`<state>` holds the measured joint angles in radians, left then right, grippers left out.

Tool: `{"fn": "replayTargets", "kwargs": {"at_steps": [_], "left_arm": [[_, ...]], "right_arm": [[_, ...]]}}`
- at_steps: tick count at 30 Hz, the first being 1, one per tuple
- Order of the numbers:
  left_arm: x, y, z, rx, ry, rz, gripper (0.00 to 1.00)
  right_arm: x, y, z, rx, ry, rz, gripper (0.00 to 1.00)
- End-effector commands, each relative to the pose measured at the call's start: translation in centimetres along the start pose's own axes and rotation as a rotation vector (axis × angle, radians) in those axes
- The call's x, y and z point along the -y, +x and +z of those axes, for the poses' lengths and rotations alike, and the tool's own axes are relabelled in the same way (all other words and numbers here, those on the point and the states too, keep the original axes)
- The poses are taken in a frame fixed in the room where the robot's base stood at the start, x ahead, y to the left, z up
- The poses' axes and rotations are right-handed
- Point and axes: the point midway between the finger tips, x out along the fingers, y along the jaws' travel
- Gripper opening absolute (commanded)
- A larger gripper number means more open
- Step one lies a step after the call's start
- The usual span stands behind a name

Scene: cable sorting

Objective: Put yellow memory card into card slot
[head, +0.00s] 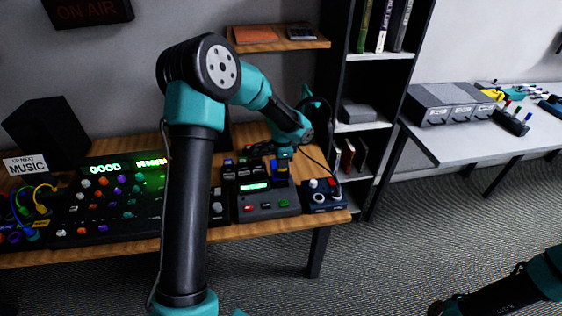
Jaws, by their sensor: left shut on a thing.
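My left gripper (284,156) reaches down over the right side of a dark device (266,206) on the wooden desk. It is shut on a small yellow piece, which I take to be the yellow memory card (281,167). The card is small and partly covered by the gripper. The device has a row of dark slots, a green-lit display and red and green buttons. A blue piece (280,181) shows right under the card; I cannot tell whether the card touches it or sits in a slot. My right gripper (441,307) is dark and partly cut off at the bottom right.
A mixing console (110,205) with knobs and plugged cables fills the desk's left. A small dark box (325,196) with knobs stands right of the device, near the desk edge. A bookshelf (383,55) stands behind.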

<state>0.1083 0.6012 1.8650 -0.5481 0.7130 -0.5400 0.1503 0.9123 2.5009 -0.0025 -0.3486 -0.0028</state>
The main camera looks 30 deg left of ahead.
Motion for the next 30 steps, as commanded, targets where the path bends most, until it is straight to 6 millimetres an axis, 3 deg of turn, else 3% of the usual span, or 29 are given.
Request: {"fn": "replayTargets", "kwargs": {"at_steps": [8, 22, 30], "left_arm": [[0.0, 0.9, 0.0, 0.001, 0.0, 0.0, 0.0], [0.0, 4.2, 0.1, 0.001, -0.001, 0.002, 0.0], [0.0, 4.8, 0.0, -0.001, 0.0, 0.0, 0.0]], "right_arm": [[0.0, 0.0, 0.0, 0.0, 0.0, 0.0, 0.43], [0.0, 0.0, 0.0, 0.0, 0.0, 0.0, 0.43], [0.0, 0.0, 0.0, 0.0, 0.0, 0.0, 0.43]]}}
